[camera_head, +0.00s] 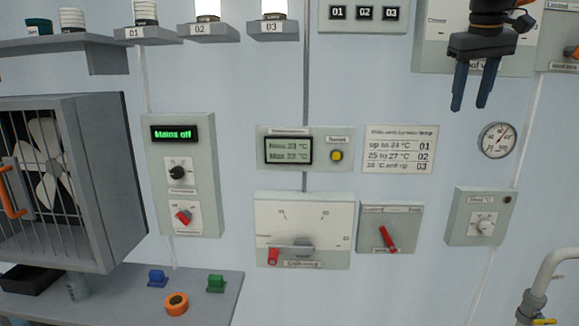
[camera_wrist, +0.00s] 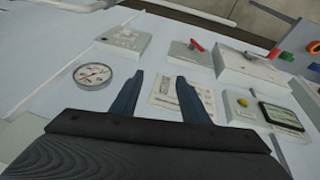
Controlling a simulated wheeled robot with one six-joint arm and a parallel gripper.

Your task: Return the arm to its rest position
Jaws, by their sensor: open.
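My gripper (camera_head: 473,85) hangs at the upper right of the head view, in front of the wall, with its two dark blue fingers pointing down and apart. It is open and nothing shows between the fingers. In the wrist view my gripper (camera_wrist: 165,95) also shows its fingers spread, with the printed temperature card (camera_wrist: 172,93) behind them. It is apart from the panels, above and left of the round gauge (camera_head: 497,140) in the head view. A panel behind it is partly hidden.
A caged fan (camera_head: 105,150) juts out at left. A shelf (camera_head: 215,297) below it holds blue and green pieces and an orange ring. The wall carries a "Mains off" panel (camera_head: 207,150), a display box (camera_head: 325,172), a red-lever box (camera_head: 405,212) and a dial box (camera_head: 460,228). A pipe (camera_head: 545,275) stands lower right.

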